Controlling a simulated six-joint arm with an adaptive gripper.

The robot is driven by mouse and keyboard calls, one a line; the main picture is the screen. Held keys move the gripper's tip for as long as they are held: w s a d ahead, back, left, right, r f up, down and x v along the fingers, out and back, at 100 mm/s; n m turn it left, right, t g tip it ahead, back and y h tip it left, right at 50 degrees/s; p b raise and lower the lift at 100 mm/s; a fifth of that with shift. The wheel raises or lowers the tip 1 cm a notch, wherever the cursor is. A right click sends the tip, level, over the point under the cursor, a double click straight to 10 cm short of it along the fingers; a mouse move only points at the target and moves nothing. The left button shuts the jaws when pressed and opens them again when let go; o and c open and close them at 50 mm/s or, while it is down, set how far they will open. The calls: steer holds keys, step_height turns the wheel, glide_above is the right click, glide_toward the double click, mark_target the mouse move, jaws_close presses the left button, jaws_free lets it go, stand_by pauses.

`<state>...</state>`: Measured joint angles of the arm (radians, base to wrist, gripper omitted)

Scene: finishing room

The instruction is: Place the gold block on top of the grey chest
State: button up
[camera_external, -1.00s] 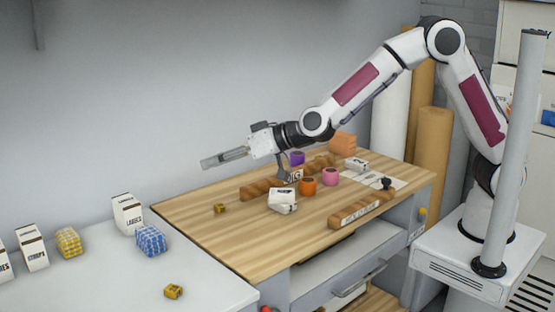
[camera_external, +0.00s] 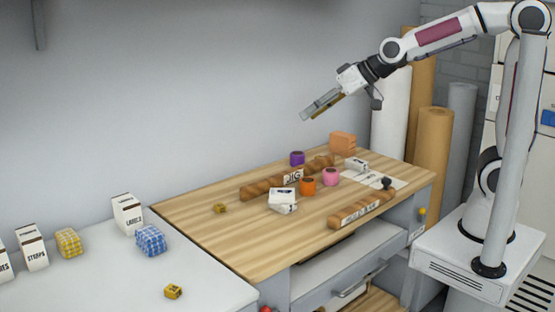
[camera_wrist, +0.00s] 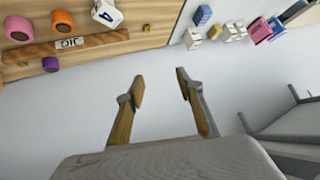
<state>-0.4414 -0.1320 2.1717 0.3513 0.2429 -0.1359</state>
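My gripper (camera_external: 322,105) is raised in the air above the back of the wooden bench, pointing down and left. In the wrist view my gripper (camera_wrist: 160,90) is open, with tan inner pads and nothing between the fingers. One small gold block (camera_external: 220,208) lies on the left part of the wooden bench; it also shows in the wrist view (camera_wrist: 146,27). Another small gold block (camera_external: 173,292) lies on the white bench at the front left. I cannot pick out a grey chest with certainty.
The wooden bench (camera_external: 200,219) holds a long jig (camera_external: 260,188), a purple roll (camera_external: 297,158), an orange roll (camera_external: 308,186), a pink roll (camera_external: 330,176) and a white box (camera_external: 283,200). The white bench holds a blue checked block (camera_external: 150,240), a yellow checked block (camera_external: 69,242) and upright white boxes.

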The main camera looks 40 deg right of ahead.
steer(key=s+d+f+m+g+h, duration=0.1)
steer(key=s+d+f+h, duration=0.1)
steer(key=s+d, duration=0.9)
steer(key=s+d+f+m+g+h, duration=0.1)
steer(key=s+d+f+m+h, duration=0.1)
steer(key=s+d, duration=0.9)
steer(key=shift+s+d+f+g+h, duration=0.35)
steer(key=shift+d+f+h, duration=0.2)
steer(key=shift+d, duration=0.3)
